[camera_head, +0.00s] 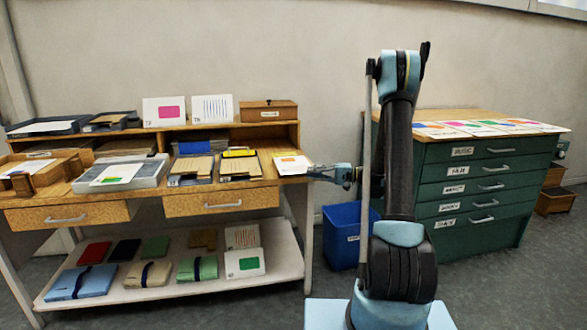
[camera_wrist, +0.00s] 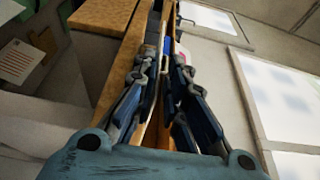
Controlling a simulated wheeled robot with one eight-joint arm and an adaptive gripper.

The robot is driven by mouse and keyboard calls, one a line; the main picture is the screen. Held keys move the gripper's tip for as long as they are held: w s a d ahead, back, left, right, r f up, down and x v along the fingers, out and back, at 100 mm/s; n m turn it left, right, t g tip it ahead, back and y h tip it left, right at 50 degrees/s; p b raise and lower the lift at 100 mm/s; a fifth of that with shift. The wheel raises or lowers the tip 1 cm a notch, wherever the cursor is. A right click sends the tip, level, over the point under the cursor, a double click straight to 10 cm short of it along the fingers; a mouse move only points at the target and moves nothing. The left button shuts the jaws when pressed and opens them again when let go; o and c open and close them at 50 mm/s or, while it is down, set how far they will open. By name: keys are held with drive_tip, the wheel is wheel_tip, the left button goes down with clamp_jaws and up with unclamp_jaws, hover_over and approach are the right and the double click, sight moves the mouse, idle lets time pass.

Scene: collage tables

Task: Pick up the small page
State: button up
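The small page is most likely the white sheet with an orange mark (camera_head: 291,163) at the right end of the desk top, close to its edge. My gripper (camera_head: 313,173) is at the desk's right edge, with its tips at or very near the page's right side. In the wrist view my gripper's fingers (camera_wrist: 162,55) come close together at the tips, one on each side of the thin desk-top line. A white patch with a reddish mark (camera_wrist: 186,56) shows just right of the right finger. Whether the fingers pinch the sheet is hidden.
The wooden desk (camera_head: 230,198) holds trays, cards and booklets left of the sheet. A lower shelf (camera_head: 290,262) carries folders and cards. A blue bin (camera_head: 342,228) and a green drawer cabinet (camera_head: 437,205) with several coloured sheets stand to the right.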

sight(300, 171)
drive_tip(key=shift+w+a+f, duration=0.1)
drive_tip(key=shift+w+a, duration=0.15)
drive_tip(key=shift+a, duration=0.7)
drive_tip(key=shift+w+a, duration=0.2)
drive_tip(key=shift+a, duration=0.8)
drive_tip(key=shift+w+a+f, duration=0.1)
drive_tip(key=shift+w+a, duration=0.15)
drive_tip(key=shift+a, duration=0.7)
clamp_jaws()
drive_tip(key=shift+r, duration=0.15)
